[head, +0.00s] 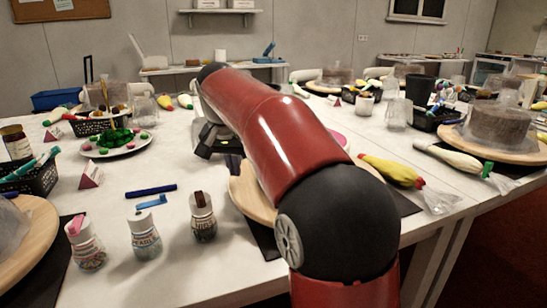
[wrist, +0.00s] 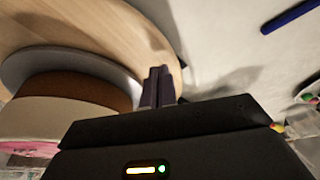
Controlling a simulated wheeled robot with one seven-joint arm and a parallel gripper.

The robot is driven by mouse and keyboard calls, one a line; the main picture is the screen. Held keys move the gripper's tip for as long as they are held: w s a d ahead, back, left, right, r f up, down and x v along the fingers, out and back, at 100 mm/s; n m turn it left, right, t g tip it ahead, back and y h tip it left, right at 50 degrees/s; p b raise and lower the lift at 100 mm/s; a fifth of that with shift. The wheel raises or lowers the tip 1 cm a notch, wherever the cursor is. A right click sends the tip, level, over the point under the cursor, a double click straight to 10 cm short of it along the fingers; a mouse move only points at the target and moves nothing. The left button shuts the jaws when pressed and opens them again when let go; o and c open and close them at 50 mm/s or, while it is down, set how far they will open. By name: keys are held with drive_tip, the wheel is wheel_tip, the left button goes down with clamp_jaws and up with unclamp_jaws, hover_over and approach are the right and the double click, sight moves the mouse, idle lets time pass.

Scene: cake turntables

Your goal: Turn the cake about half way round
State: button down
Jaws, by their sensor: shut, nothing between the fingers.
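The cake (wrist: 75,88) shows in the wrist view at left, with a brown side, a pale cream band and a pink patch. It sits on a grey round board (wrist: 95,62) on a wooden turntable (wrist: 110,22). In the head view my red arm hides the cake, and only part of the turntable's wooden rim (head: 246,194) shows. My gripper (wrist: 158,75) is shut and empty. Its dark fingertips overlap the turntable's edge in the wrist view, beside the cake board. I cannot tell whether they touch the wood.
A blue pen (head: 150,191) lies left of the turntable. Three sprinkle jars (head: 145,235) stand in front of it. A plate of sweets (head: 115,143) is at back left, and a yellow piping bag (head: 390,171) lies at right. Another turntable (head: 28,240) is at the left edge.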

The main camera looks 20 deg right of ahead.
sight(246, 198)
drive_tip(key=shift+f+b, duration=0.7)
drive_tip(key=shift+f, duration=0.4)
drive_tip(key=shift+s+d+b, duration=0.15)
drive_tip(key=shift+s+b, duration=1.25)
drive_tip(key=shift+s, duration=1.8)
drive_tip(key=shift+s, duration=0.1)
drive_tip(key=s, duration=0.2)
drive_tip(key=s+d+b, duration=0.2)
drive_tip(key=s, duration=0.1)
drive_tip(key=shift+s+d, duration=0.25)
drive_tip(key=shift+s, duration=0.1)
drive_tip(key=shift+s+d+b, duration=0.4)
drive_tip(key=shift+s+d, duration=1.85)
drive_tip(key=shift+s, duration=0.05)
